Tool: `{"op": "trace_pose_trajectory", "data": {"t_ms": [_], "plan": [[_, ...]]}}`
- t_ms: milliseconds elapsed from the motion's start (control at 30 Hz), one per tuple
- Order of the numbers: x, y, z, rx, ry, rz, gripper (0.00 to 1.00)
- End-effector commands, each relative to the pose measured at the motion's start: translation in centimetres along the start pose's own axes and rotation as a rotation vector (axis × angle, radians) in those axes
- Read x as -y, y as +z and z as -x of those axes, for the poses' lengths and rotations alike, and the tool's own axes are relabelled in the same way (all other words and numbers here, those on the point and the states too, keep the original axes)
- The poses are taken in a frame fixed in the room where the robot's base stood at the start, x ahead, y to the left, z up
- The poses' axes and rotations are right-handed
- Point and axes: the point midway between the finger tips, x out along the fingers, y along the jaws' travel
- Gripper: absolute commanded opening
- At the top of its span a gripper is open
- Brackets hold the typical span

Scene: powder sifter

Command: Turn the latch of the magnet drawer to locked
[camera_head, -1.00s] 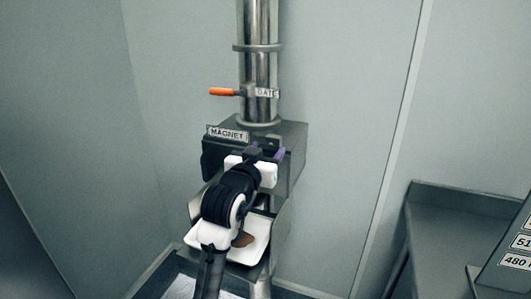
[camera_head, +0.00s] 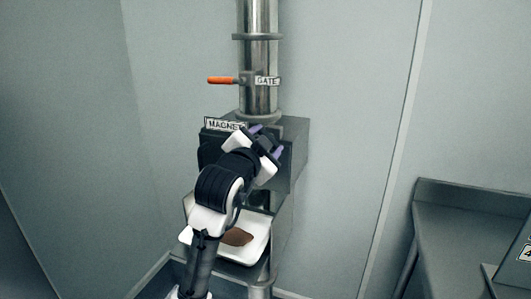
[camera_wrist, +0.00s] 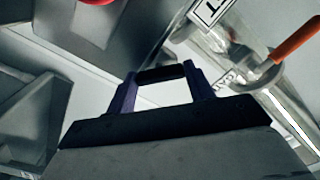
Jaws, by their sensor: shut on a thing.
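The magnet drawer (camera_head: 212,146) is a dark grey box front on the sifter housing, under a "MAGNET" label (camera_head: 225,125). My gripper (camera_head: 268,141) is at the right part of this front, with its purple fingers turned at a slant. In the wrist view the fingers are shut on a short black bar (camera_wrist: 160,73), which appears to be the latch. The bar runs from one fingertip to the other. In the head view my gripper hides the latch, so its angle and any lock marks cannot be read.
Above is a steel pipe (camera_head: 259,62) with an orange gate handle (camera_head: 222,80) and a "GATE" label (camera_head: 268,81). Below the drawer sits a white tray (camera_head: 262,243) with brown powder (camera_head: 238,237). A grey bench (camera_head: 455,205) stands at the right.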

Motion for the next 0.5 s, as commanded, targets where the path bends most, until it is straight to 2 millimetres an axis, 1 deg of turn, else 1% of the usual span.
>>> {"op": "trace_pose_trajectory", "data": {"t_ms": [33,500], "plan": [[-0.25,0.29,0.03,-0.001,-0.002,-0.046,0.30],[-0.21,0.26,0.03,0.001,0.000,-0.488,0.30]]}}
